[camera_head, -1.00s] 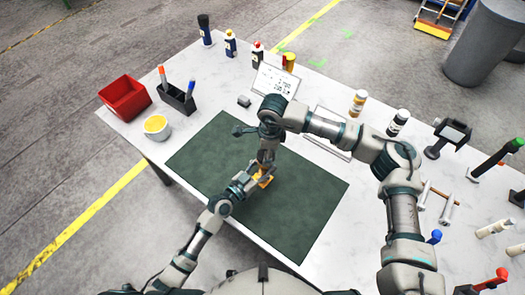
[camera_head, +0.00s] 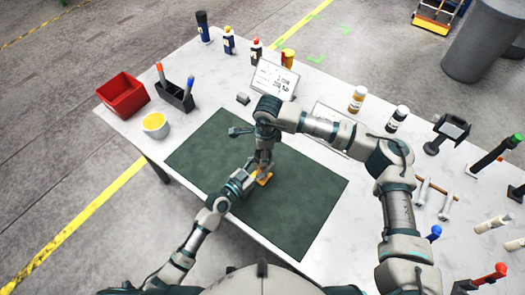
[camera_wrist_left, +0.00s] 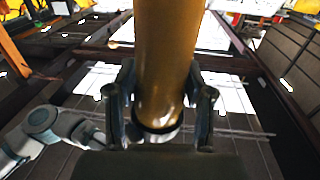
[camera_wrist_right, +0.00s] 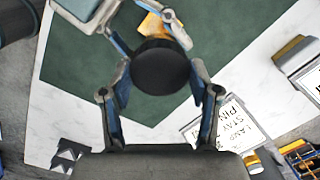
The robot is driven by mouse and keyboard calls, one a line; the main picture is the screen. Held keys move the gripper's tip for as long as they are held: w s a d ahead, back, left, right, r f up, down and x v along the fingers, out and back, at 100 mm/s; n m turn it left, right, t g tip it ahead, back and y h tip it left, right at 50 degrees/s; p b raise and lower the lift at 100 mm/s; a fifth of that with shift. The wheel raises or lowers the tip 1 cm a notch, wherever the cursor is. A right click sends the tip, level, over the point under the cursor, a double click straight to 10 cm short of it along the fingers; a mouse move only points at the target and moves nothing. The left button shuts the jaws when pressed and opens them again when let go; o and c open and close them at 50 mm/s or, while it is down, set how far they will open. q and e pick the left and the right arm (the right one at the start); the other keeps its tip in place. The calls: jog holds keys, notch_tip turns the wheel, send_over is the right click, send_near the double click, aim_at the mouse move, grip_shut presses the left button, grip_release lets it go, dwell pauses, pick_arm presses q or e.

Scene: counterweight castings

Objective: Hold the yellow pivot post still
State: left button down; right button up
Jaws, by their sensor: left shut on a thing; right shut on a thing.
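The yellow pivot post (camera_wrist_left: 168,50) fills the middle of the left wrist view, with a dark ring and a grey end. My left gripper (camera_wrist_left: 162,110) is shut around it, one finger on each side. My right gripper (camera_wrist_right: 160,82) is shut on a dark round piece (camera_wrist_right: 161,67) just above my left gripper (camera_head: 246,176). The fingers hide most of the post in the head view.
The green mat (camera_head: 300,205) is otherwise clear. A lettered sign (camera_head: 274,80) stands behind it. A red bin (camera_head: 123,93), a pen holder (camera_head: 176,97) and a yellow-filled cup (camera_head: 155,126) stand at the left. Bottles and tools line the back and right.

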jog(key=shift+a+f, duration=0.1)
jog(key=shift+a, duration=0.05)
jog(key=shift+a, duration=0.1)
jog(key=shift+a+f, duration=0.1)
jog(key=shift+f, duration=0.15)
jog(key=shift+c, duration=1)
jog(key=shift+f, duration=0.3)
jog(key=shift+c, duration=0.3)
jog(key=shift+f, duration=0.2)
jog(key=shift+r, duration=0.15)
jog(key=shift+d+r+y, duration=0.2)
jog(key=shift+r+y, duration=0.2)
jog(key=shift+r, duration=0.05)
jog(key=shift+f, duration=0.5)
